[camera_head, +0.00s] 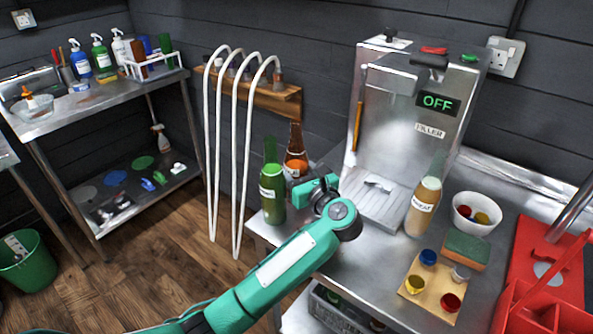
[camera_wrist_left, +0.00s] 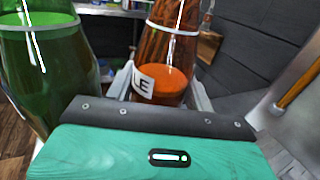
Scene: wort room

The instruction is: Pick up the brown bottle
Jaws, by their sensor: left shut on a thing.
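The brown bottle (camera_head: 295,142) stands at the back left of the steel counter, with orange-brown contents and a white label. My left gripper (camera_head: 304,180) reaches it from the front and is shut on it. In the left wrist view the bottle (camera_wrist_left: 168,45) stands between the two grey fingers, with part of its label showing; its base is hidden behind the gripper. A green bottle (camera_head: 271,190) stands close to the left of it, and this green bottle also shows large in the left wrist view (camera_wrist_left: 45,70). My right gripper is not in view.
A steel filler machine (camera_head: 400,120) reading OFF stands behind right, with a tan bottle (camera_head: 424,205) in front. A white bowl (camera_head: 476,228), a sponge (camera_head: 466,249), a wooden board (camera_head: 432,299) and a red crate (camera_head: 545,318) lie right. White hoses (camera_head: 235,140) hang behind left.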

